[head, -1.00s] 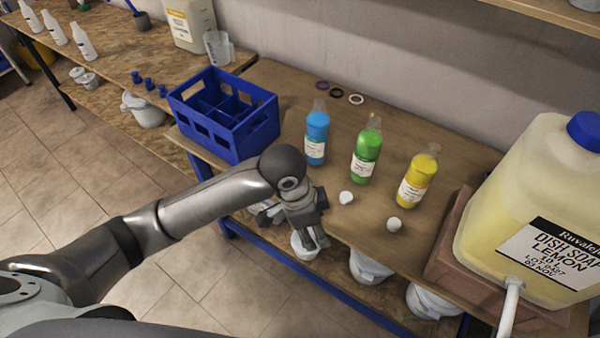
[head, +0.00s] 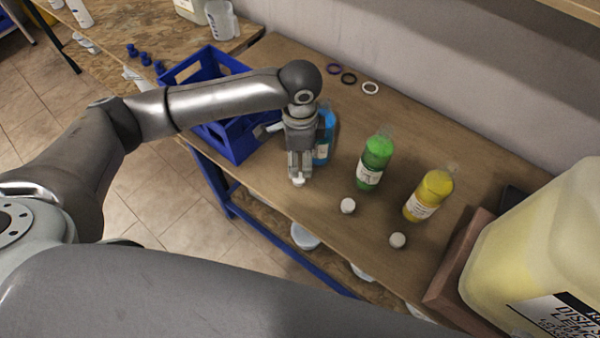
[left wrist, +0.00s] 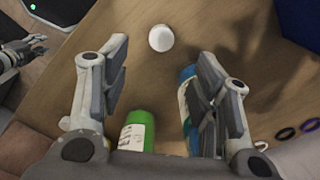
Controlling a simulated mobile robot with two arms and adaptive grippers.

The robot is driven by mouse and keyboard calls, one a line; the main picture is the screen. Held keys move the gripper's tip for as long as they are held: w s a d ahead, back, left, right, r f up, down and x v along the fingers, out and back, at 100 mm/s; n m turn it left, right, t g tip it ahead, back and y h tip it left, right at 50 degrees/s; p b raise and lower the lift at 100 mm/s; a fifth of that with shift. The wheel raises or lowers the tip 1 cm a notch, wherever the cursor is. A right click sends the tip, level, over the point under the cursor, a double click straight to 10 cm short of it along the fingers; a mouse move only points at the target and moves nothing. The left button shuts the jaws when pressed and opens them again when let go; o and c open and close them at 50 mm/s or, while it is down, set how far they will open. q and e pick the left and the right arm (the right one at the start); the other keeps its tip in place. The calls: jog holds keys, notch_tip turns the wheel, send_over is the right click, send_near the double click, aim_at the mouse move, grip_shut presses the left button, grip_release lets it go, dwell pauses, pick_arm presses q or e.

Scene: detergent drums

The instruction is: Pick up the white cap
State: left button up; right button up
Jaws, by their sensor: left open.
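A white cap (head: 298,183) stands on the table near its front edge, in front of the blue bottle (head: 325,137). My left gripper (head: 299,174) points down right above this cap and partly covers it in the head view. In the left wrist view the cap (left wrist: 161,38) lies just beyond the open fingertips (left wrist: 164,60), between their lines, with nothing held. Two more white caps stand to the right, one before the green bottle (head: 376,162) and one before the yellow bottle (head: 429,195). What seems to be my right gripper (left wrist: 22,50) shows at the wrist view's left edge, too small to read.
A blue divided crate (head: 238,139) stands left of the gripper, behind my arm. Purple, black and white rings (head: 370,88) lie at the back. A large yellow soap canister (head: 540,245) stands at the right. The table between rings and bottles is free.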

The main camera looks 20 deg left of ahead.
aim_at(300, 177)
pick_arm(q)
notch_tip(300, 177, down, 4)
jog(key=shift+w+r, duration=0.15)
jog(key=shift+r, duration=0.05)
jog(key=shift+f+p, duration=0.7)
jog(key=shift+f, duration=1.95)
jog(key=c, duration=0.8)
